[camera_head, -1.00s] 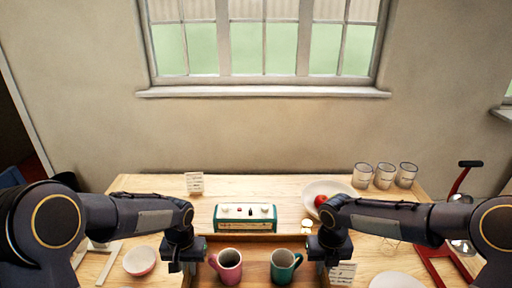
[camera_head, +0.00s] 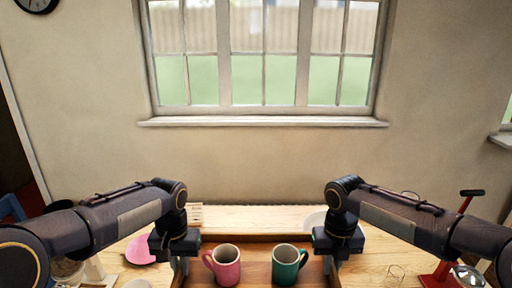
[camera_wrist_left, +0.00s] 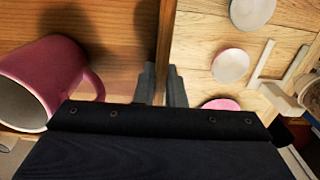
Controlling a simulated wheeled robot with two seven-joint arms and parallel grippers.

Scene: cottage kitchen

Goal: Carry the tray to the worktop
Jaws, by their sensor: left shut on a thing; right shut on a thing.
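The brown wooden tray (camera_head: 256,264) is held in front of me and appears to be above the table. A pink mug (camera_head: 226,267) and a green mug (camera_head: 287,266) stand upright on it, side by side. My left gripper (camera_head: 181,266) is shut on the tray's left wall. The left wrist view shows its fingers (camera_wrist_left: 161,88) on either side of that wall (camera_wrist_left: 165,35), with the pink mug (camera_wrist_left: 62,62) inside. My right gripper (camera_head: 331,266) is at the tray's right wall, shut on it; its fingertips are partly hidden.
The wooden table (camera_head: 258,218) lies beyond, against the wall. A pink plate (camera_head: 142,250) and a small bowl (camera_wrist_left: 230,66) are left of the tray. A card (camera_head: 195,214) stands behind. A red stand (camera_head: 443,273) is at the right.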

